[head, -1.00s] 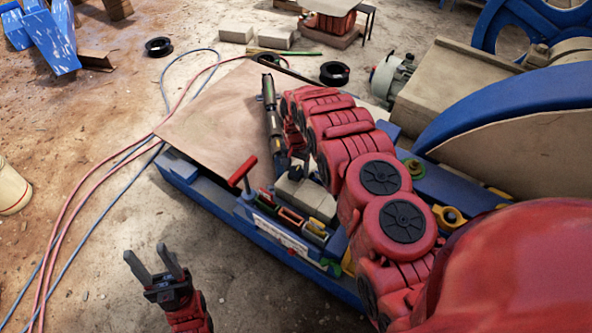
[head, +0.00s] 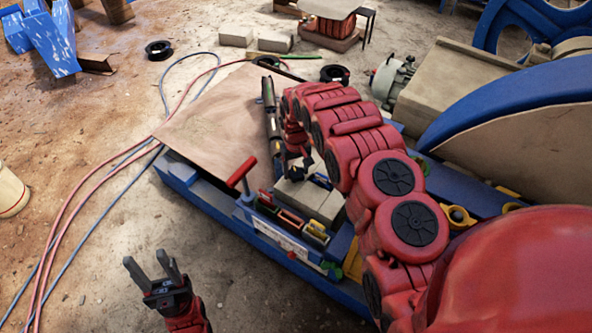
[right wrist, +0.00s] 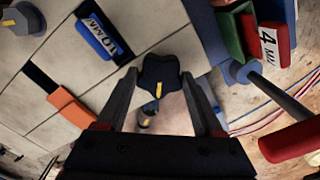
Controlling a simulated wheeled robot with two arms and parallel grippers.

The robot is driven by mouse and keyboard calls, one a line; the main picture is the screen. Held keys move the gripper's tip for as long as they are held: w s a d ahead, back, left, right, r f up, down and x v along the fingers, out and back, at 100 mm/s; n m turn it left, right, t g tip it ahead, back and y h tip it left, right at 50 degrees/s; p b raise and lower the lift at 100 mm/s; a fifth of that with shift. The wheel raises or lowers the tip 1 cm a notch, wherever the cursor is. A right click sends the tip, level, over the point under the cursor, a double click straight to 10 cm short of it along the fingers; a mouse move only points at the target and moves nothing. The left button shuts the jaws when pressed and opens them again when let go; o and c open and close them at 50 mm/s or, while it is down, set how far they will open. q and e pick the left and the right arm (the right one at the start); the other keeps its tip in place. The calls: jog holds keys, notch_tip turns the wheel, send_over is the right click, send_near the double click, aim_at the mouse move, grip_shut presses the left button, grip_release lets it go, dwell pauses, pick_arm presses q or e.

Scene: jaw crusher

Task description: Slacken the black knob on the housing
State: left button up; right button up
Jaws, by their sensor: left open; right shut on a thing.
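The black knob (right wrist: 160,72) is star-shaped with a yellow mark and shows in the middle of the right wrist view. My right gripper (right wrist: 160,85) has one finger on each side of it and is shut on it. In the head view my right gripper (head: 296,166) reaches down over the pale blocks of the blue-framed housing (head: 190,180), and I cannot make out the knob there. My left gripper (head: 146,262) is open and empty above the floor, at the lower left, apart from the housing.
A red T-handle (head: 241,172) stands up at the housing's near side. Labelled pieces lie close by, including a blue 10 mm tag (right wrist: 103,37) and a red 4 mm tag (right wrist: 268,40). A brown sheet (head: 215,120) lies behind. Red and blue hoses cross the floor at left.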

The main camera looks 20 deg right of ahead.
aim_at(296, 172)
jog(key=shift+n, duration=0.3)
jog(key=o, duration=1.4)
jog(key=shift+r, duration=0.1)
jog(key=shift+w+r, duration=0.1)
jog(key=shift+r, duration=0.5)
notch_tip(296, 172, up, 4)
jog(key=shift+r+b, duration=0.1)
jog(key=shift+b, duration=0.5)
notch_tip(296, 172, up, 12)
jog(key=p, duration=1.1)
